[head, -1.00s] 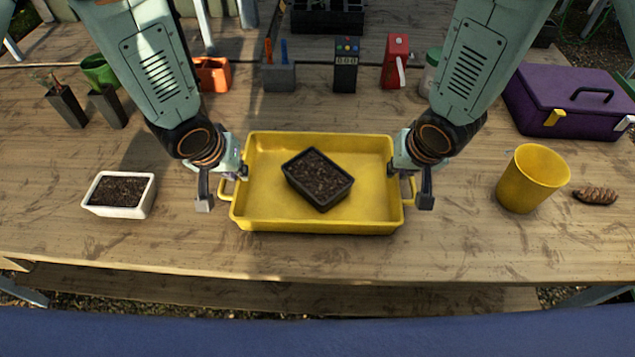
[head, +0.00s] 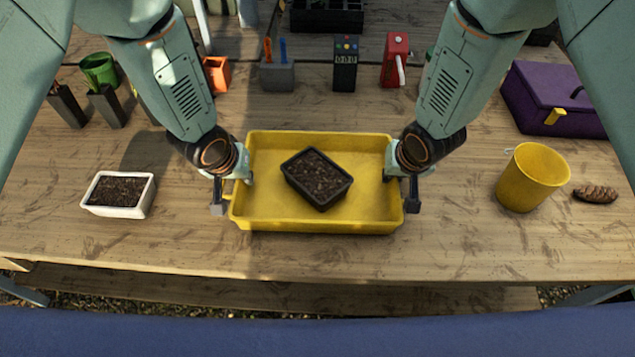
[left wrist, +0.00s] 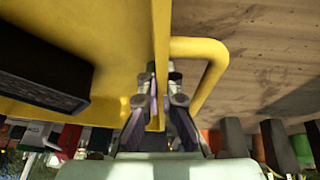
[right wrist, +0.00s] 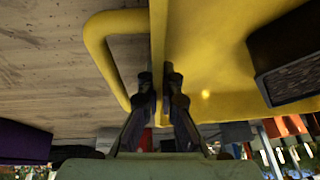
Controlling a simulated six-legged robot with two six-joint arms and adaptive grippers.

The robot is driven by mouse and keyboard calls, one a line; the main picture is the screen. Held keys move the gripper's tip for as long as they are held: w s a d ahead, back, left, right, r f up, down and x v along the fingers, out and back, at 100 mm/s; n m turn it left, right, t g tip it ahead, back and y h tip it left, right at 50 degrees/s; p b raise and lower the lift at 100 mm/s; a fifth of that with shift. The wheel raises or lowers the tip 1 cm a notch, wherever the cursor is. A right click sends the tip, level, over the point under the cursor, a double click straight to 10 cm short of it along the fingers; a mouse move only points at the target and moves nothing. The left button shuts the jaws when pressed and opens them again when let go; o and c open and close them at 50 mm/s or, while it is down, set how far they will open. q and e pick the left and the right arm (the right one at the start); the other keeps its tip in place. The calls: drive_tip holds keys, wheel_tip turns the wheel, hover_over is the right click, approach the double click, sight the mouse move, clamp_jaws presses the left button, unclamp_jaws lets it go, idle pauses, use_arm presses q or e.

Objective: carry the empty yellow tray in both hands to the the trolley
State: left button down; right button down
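The yellow tray (head: 318,226) sits on the wooden table. It is not empty: a black pot of dark soil (head: 318,179) stands in its middle. My left gripper (head: 232,185) is at the tray's left end and my right gripper (head: 402,185) at its right end. In the left wrist view the fingers (left wrist: 160,88) close on the tray's end wall, one on each side, beside the handle loop. In the right wrist view the fingers (right wrist: 158,85) pinch the opposite wall the same way. No trolley is visible.
A white pot of soil (head: 118,211) stands left of the tray. A yellow cup (head: 531,178), a pine cone (head: 595,194) and a purple box (head: 555,98) are to the right. Small devices (head: 345,65) stand behind. The table's front edge is just below the tray.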

use_arm(q)
drive_tip(key=shift+r, duration=0.25)
use_arm(e)
drive_tip(key=shift+r, duration=0.2)
idle(0.4)
